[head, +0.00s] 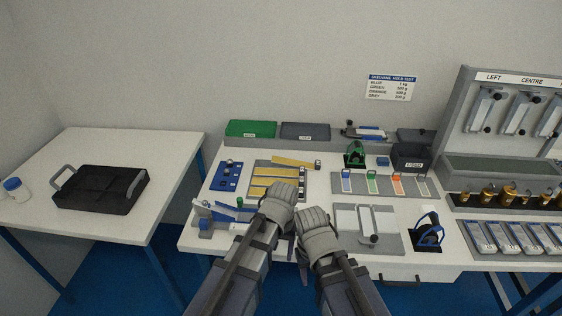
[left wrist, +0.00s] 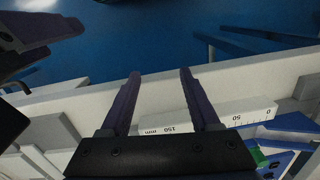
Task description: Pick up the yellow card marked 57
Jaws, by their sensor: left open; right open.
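Several yellow strips (head: 275,182) lie in a grey rack on the middle bench, with another long yellow piece (head: 292,161) at its far edge. No 57 is readable, so I cannot tell which is the marked card. A white ruler (left wrist: 208,116) marked in mm lies by the fingers. My right gripper (head: 317,222) is open, beside the left one.
Left of the rack is a blue board (head: 230,176); a blue-and-white device (head: 217,212) stands in front. A black tray (head: 100,188) sits on the left table.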

